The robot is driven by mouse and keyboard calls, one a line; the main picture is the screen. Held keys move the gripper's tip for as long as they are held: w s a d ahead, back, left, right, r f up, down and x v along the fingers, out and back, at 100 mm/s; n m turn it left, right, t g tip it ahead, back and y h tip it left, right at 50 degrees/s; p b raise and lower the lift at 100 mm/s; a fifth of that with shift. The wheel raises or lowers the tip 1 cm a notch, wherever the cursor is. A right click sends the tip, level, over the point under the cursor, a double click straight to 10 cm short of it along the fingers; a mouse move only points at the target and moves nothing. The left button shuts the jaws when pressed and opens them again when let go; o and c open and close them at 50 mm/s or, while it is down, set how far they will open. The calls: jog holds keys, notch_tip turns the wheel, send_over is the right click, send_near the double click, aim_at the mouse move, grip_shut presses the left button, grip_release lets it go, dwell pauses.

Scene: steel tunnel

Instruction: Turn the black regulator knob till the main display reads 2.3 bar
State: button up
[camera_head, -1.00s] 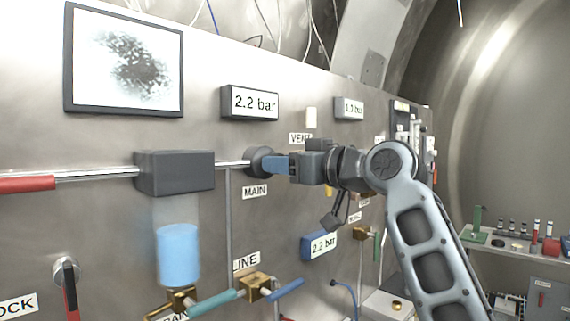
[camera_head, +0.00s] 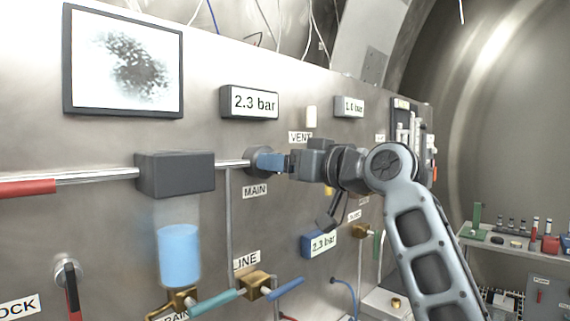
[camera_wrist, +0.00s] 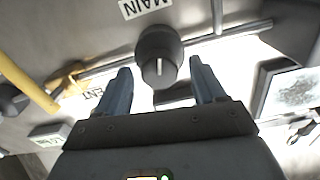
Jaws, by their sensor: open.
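The black regulator knob (camera_head: 252,158) sits on the steel panel above the MAIN label (camera_head: 255,191). In the wrist view the knob (camera_wrist: 159,56), with a pale pointer line, lies between and just beyond my blue fingertips. My gripper (camera_wrist: 160,75) is open, with a gap on both sides of the knob. In the head view my gripper (camera_head: 270,163) points left at the knob and its fingers partly cover it. The main display (camera_head: 249,102) above the knob reads 2.3 bar.
A blue-framed display (camera_head: 320,243) below also reads 2.3 bar. A small display (camera_head: 349,107) at upper right seems to read 1.0 bar. A grey box (camera_head: 175,173) and pipe are left of the knob. Valve handles, such as the blue one (camera_head: 286,289), stick out below.

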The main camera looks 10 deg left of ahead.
jog(key=shift+d, duration=0.1)
jog(key=b+v, duration=0.2)
jog(key=v, duration=0.5)
jog(key=shift+s+d, duration=0.25)
